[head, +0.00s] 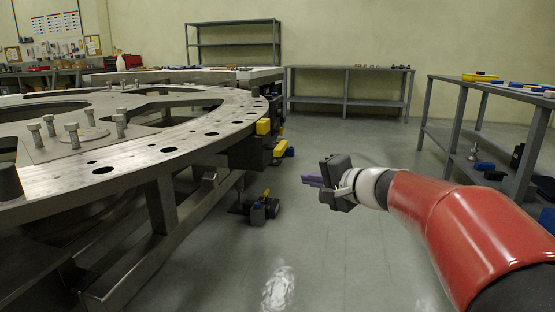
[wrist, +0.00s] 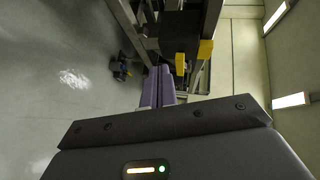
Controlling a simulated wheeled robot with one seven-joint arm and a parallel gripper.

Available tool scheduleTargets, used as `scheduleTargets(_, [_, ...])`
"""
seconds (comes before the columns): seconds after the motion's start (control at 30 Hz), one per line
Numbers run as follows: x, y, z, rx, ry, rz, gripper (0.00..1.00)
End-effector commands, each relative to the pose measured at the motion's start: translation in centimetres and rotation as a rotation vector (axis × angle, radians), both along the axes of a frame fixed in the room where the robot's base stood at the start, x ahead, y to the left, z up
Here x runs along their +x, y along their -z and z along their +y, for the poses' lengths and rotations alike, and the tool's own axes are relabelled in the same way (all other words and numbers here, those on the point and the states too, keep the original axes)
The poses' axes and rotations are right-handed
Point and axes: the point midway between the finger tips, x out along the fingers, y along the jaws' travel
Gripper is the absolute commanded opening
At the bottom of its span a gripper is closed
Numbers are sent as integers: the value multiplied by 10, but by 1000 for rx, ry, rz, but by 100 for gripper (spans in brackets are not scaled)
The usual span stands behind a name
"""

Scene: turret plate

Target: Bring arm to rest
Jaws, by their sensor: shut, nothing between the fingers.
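My gripper (head: 312,181) is at the end of my red arm, right of the middle in the head view. It is over open floor, to the right of the large round turret plate (head: 190,148) and apart from it. Its two purple fingers point left, towards the plate's edge. In the wrist view the fingers (wrist: 158,86) lie side by side, closed together with nothing between them.
Several bolts (head: 72,133) stand upright on the turret plate. Yellow and black units (head: 263,127) hang at its edge, and a small dark device (head: 264,209) sits on the floor below. A grey bench (head: 478,90) stands at right, shelves (head: 347,98) at the back. Floor between is clear.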

Motion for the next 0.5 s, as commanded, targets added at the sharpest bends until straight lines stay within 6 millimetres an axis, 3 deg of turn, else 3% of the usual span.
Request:
scheduleTargets(0.03, [-32,-5,17,-91,-56,25,0])
scheduleTargets(0.1, [-74,7,32,-227,-126,72,0])
scheduleTargets(0.2, [-133,27,42,-427,-210,136,0])
scheduleTargets(0.4, [-237,67,22,-840,-316,236,0])
scheduleTargets(0.5, [-273,82,2,-1018,-336,269,0])
